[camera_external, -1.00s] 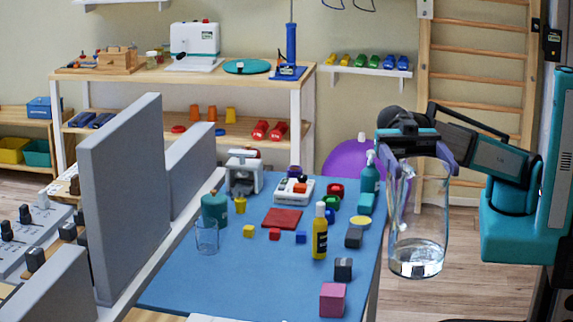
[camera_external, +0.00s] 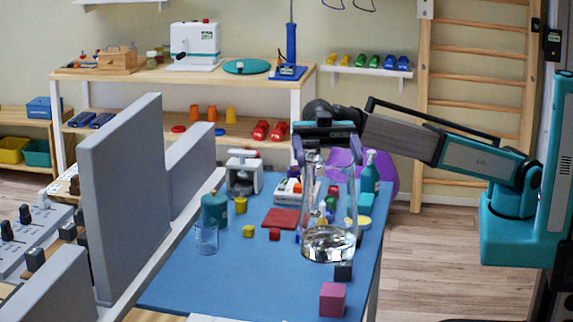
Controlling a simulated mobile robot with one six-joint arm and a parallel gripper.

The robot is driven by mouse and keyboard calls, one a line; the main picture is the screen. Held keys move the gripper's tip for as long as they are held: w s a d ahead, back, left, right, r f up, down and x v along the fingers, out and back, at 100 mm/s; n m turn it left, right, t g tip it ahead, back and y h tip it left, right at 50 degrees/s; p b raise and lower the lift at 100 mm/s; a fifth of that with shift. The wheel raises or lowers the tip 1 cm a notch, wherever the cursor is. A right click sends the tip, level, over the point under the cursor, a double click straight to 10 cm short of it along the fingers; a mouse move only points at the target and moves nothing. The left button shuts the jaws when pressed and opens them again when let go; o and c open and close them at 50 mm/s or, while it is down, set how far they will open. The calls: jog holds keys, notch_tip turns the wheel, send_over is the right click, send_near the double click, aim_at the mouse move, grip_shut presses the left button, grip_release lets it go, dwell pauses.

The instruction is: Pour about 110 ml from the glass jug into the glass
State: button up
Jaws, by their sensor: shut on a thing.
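My gripper (camera_external: 327,150) is shut on the glass jug (camera_external: 328,242) near its top and holds it over the right part of the blue table. The jug is clear, looks upright, and has clear liquid in its bottom. The glass (camera_external: 206,238) is a small clear tumbler standing upright on the left part of the table, to the left of the jug and apart from it. I cannot make out any liquid in the glass.
A teal container (camera_external: 215,208) stands right behind the glass. A grey upright panel (camera_external: 125,200) is at the left. A red mat (camera_external: 280,219) and small blocks lie between glass and jug; a pink block (camera_external: 332,299) is at the front. The table's front left (camera_external: 220,285) is clear.

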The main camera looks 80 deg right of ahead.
jog(key=w+d+f+m+t+b, duration=0.1)
jog(key=w+d+f+t, duration=0.1)
jog(key=w+d, duration=1)
jog(key=w+d+f+m+t+b, duration=0.1)
jog(key=w+d+f, duration=0.1)
jog(key=w+d, duration=0.9)
jog(key=w+d+f+m+t, duration=0.1)
jog(key=w+d+f+t, duration=0.1)
jog(key=w+d, duration=0.3)
jog(key=w+d+f+m+t, duration=0.1)
jog(key=w+d, duration=0.5)
jog(key=d, duration=0.7)
jog(key=w+d+f+m+t+b, duration=0.1)
jog(key=w+d+f+t, duration=0.1)
jog(key=w+d, duration=0.4)
jog(key=d+f, duration=0.1)
jog(key=d, duration=0.2)
jog(key=shift+w+d+m+t, duration=0.15)
jog(key=shift+m+t, duration=0.15)
jog(key=shift+r, duration=0.1)
